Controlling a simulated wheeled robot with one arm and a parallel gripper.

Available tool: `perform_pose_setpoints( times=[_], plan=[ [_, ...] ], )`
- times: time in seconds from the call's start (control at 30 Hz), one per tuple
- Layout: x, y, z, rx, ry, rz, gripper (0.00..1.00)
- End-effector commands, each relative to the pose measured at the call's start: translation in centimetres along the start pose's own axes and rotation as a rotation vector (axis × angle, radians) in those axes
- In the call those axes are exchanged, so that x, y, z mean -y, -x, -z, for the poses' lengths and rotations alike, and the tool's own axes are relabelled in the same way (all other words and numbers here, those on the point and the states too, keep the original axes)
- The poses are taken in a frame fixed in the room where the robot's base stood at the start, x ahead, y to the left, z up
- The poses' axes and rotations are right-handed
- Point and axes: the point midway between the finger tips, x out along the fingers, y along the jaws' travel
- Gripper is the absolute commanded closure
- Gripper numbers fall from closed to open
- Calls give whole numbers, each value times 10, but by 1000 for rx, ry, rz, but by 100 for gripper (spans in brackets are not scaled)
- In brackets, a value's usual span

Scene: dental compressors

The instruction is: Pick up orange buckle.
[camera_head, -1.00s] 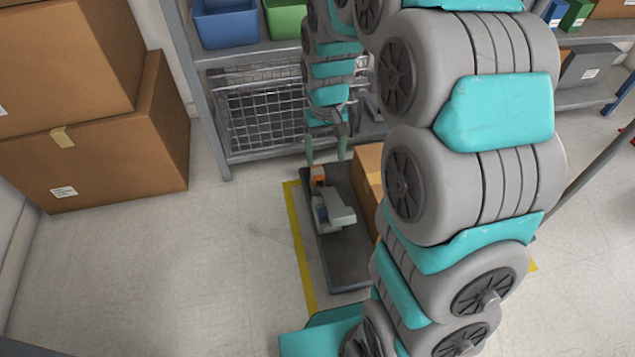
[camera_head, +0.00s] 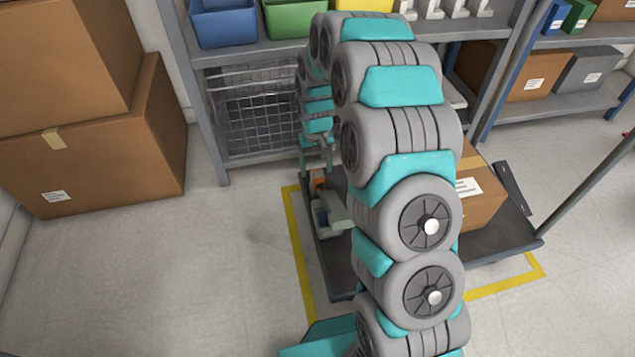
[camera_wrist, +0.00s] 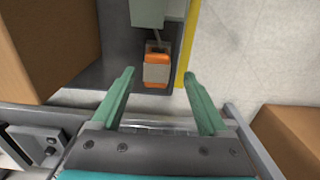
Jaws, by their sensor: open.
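The orange buckle (camera_head: 319,182) is a small orange piece at the far end of a grey-green device (camera_head: 331,212) on the dark cart platform (camera_head: 340,283). In the wrist view the orange buckle (camera_wrist: 157,70) has a pale middle band and sits against the device (camera_wrist: 150,14). My gripper (camera_wrist: 158,86) is open, with its two green fingers spread on either side of the buckle's line and nothing between them. In the head view my gripper (camera_head: 316,160) hangs close to the buckle at its far side. Whether the fingers are level with the buckle is unclear.
A cardboard box (camera_head: 478,190) stands on the cart, right of the device; it also shows at the wrist view's left (camera_wrist: 45,45). Grey shelving with a wire basket (camera_head: 258,120) stands behind. Yellow tape (camera_head: 300,255) borders the cart.

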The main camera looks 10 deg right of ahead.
Motion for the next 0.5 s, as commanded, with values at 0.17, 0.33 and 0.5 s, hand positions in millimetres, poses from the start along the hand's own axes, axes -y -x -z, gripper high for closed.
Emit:
perform_pose_setpoints(
  times=[0.17, 0.33, 0.5],
  plan=[
    [-5, -28, 4, 7, 0, -1, 22],
    [-5, -44, 5, 2, 1, -1, 22],
    [-5, -44, 5, 1, 0, -1, 22]
  ],
)
